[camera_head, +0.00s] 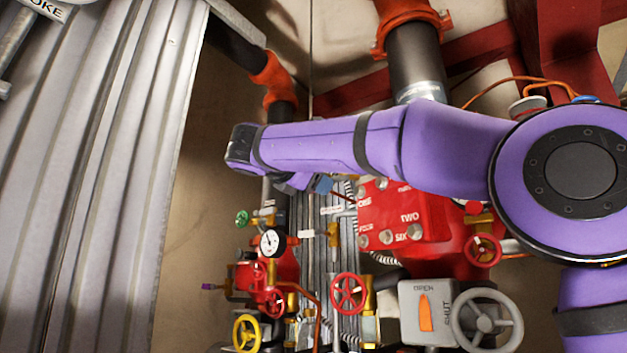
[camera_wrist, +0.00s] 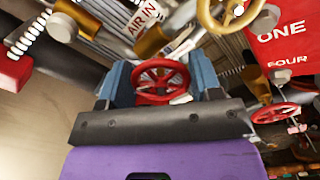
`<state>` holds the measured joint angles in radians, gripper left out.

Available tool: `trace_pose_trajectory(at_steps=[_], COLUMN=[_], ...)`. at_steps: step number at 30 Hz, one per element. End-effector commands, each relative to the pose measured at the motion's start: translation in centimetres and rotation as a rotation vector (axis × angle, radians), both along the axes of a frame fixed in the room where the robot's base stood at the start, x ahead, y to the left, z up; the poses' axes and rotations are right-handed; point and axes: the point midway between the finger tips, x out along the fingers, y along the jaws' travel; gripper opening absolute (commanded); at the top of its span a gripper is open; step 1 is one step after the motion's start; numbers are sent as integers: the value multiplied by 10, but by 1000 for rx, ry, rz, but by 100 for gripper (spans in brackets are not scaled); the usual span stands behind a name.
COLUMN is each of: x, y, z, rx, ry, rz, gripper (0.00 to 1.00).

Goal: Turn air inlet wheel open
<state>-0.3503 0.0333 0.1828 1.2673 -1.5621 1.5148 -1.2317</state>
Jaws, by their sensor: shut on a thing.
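In the wrist view, a small red spoked wheel (camera_wrist: 160,78) sits between the two blue-grey fingers of my gripper (camera_wrist: 161,82). The fingers are shut on it, one at each side of its rim. A white tag reading "AIR IN" (camera_wrist: 146,14) hangs just above the wheel, beside brass fittings. In the head view, my purple arm crosses the middle and hides this wheel. A blue part of my gripper (camera_head: 322,185) shows below the arm. How far the wheel is turned cannot be told.
A red box (camera_head: 405,215) with numbered labels stands right of my gripper. Below are a red wheel (camera_head: 348,293), a yellow wheel (camera_head: 247,333), a gauge (camera_head: 272,243) and a grey wheel (camera_head: 487,320) beside an open/shut indicator (camera_head: 426,312). Corrugated metal (camera_head: 100,170) fills the left.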

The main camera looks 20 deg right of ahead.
Motion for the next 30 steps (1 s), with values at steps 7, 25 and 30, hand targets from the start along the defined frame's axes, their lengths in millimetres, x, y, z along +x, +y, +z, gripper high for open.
trace_pose_trajectory(at_steps=[7,25,30], x=[1,3,3], y=[1,2,2], z=[-1,-1,-2], rx=[-129,-393,-429], ry=[197,594,650], rz=[0,0,0], gripper=[35,35,35])
